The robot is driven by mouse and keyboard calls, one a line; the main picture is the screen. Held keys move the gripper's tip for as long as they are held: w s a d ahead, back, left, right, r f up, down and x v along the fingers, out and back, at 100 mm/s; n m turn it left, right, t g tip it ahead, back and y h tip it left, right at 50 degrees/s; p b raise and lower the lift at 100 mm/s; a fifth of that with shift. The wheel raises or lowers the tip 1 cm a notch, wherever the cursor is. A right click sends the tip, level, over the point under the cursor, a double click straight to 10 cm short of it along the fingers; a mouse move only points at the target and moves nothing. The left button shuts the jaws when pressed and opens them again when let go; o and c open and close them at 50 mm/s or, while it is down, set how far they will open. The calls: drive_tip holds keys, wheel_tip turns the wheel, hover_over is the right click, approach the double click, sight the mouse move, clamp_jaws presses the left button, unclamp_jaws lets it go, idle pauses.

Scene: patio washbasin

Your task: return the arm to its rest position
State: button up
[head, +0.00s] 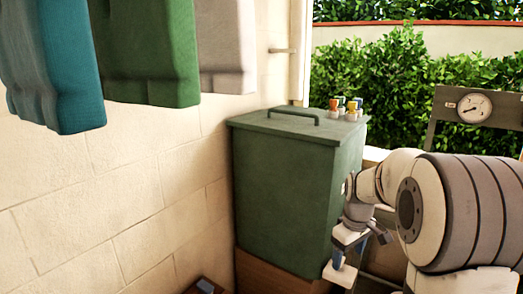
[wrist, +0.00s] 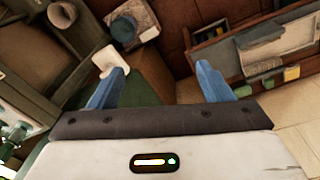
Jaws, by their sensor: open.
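My arm reaches in from the right of the head view, in front of the right side of a green lidded box. My gripper (wrist: 160,78) shows in the wrist view as two blue fingers set wide apart, with nothing held between them. In the head view the hand is small and partly hidden at the end of my arm, low beside the box.
The green box (head: 285,190) has small bottles (head: 346,107) on its lid. Teal (head: 55,70), green (head: 150,50) and pale cloths hang at upper left. A dial gauge (head: 474,107) stands at right. The wrist view shows a wooden rack (wrist: 245,45) and a white object (wrist: 108,60).

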drive_tip(key=s+a+r+m+p, duration=0.2)
drive_tip(key=s+r, duration=0.2)
drive_tip(key=s, duration=0.3)
drive_tip(key=s+a+r+m+t+p, duration=0.1)
drive_tip(key=s+a+r+m+p, duration=0.1)
drive_tip(key=s, duration=0.6)
drive_tip(key=s+a+r+m+p, duration=0.2)
drive_tip(key=s+a+r+p, duration=0.1)
drive_tip(key=s, duration=0.5)
wheel_tip(320, 180, up, 3)
drive_tip(key=shift+s+a+f+t+p, duration=0.15)
drive_tip(key=shift+s+a+t+p, duration=0.15)
drive_tip(key=shift+a, duration=0.2)
